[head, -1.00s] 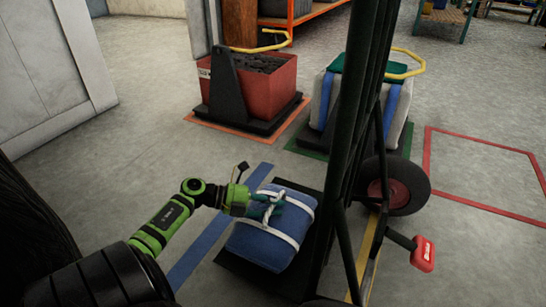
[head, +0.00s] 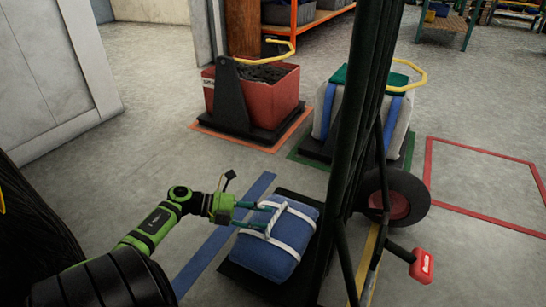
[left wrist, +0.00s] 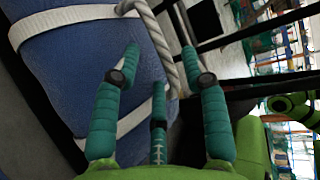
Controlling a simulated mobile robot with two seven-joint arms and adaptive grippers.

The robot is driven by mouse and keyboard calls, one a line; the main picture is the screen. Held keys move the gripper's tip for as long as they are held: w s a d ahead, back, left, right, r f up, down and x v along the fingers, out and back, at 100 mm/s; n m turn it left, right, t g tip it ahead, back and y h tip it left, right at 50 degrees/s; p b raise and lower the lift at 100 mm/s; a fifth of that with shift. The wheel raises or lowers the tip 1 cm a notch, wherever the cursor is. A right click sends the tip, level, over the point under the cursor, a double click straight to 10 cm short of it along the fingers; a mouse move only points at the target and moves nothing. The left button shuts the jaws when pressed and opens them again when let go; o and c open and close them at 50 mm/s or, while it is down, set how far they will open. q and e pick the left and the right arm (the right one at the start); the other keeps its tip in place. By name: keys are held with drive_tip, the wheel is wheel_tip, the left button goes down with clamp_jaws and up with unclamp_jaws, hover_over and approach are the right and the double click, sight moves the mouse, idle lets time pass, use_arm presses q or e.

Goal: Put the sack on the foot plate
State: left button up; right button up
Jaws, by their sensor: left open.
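The blue sack (head: 276,239), with white straps and a rope tie on top, rests on the black foot plate (head: 236,276) of the hand truck (head: 350,150), close to its uprights. Part of the plate shows around the sack. My left gripper (head: 268,221) is open, with its teal fingers at the sack's rope tie. In the left wrist view the rope (left wrist: 158,42) runs by the open fingertips, and the sack (left wrist: 85,65) lies beyond them. I cannot tell whether the fingers touch it. My right gripper is not in view.
A red bin (head: 252,95) of dark material and a pale sack (head: 335,105) with blue straps stand behind, each in a floor marking. A red-outlined floor square (head: 485,185) is empty. The truck's wheel (head: 395,201) and red pedal (head: 421,266) stand at right.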

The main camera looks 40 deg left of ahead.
use_arm(q)
drive_tip(key=p+v, duration=0.2)
drive_tip(key=v, duration=0.5)
drive_tip(key=shift+s, duration=0.2)
drive_tip(key=shift+a+r, duration=0.1)
drive_tip(key=shift+a, duration=0.05)
